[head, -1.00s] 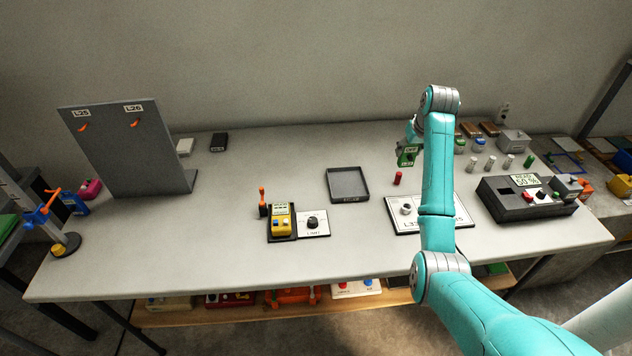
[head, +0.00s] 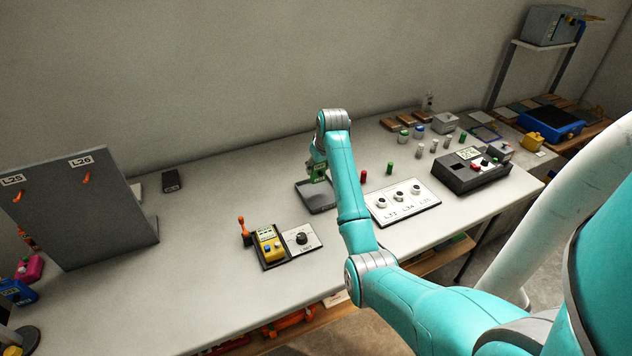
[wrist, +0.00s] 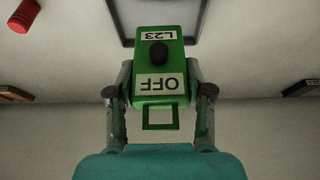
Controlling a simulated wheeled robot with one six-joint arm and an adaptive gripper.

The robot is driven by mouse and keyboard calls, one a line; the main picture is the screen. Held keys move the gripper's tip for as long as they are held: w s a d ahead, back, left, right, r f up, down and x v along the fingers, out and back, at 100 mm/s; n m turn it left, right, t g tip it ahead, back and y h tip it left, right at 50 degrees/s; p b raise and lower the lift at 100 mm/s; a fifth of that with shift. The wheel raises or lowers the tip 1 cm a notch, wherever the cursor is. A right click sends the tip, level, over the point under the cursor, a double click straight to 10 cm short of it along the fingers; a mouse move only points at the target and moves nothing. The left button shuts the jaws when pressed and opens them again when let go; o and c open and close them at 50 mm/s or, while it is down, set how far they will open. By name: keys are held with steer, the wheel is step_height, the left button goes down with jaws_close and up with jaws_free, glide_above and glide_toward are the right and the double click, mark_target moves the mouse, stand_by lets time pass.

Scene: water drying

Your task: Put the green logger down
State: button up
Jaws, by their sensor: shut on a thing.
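The green logger (wrist: 160,65) is held in my gripper (wrist: 160,92), with a finger on each side of it in the wrist view. Its labels read "L23" and "OFF", upside down there, with a dark knob between them. In the head view the green logger (head: 318,172) hangs at the end of my arm, by the dark grey tray (head: 322,207). The tray's edge (wrist: 127,38) shows beyond the logger in the wrist view. The gap between logger and tray is hard to judge. Part of the tray is hidden behind my arm.
A white board with several round knobs (head: 431,190) lies right of my arm. A red cylinder (head: 363,176) stands near it. A yellow device (head: 268,246) and a dial plate (head: 312,246) are at the front. A grey panel with orange hooks (head: 75,215) stands at left.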

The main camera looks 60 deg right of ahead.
mark_target(318, 179)
steer(key=shift+f, duration=2.7)
steer(key=shift+f, duration=0.15)
steer(key=o, duration=1.3)
steer(key=v, duration=1.2)
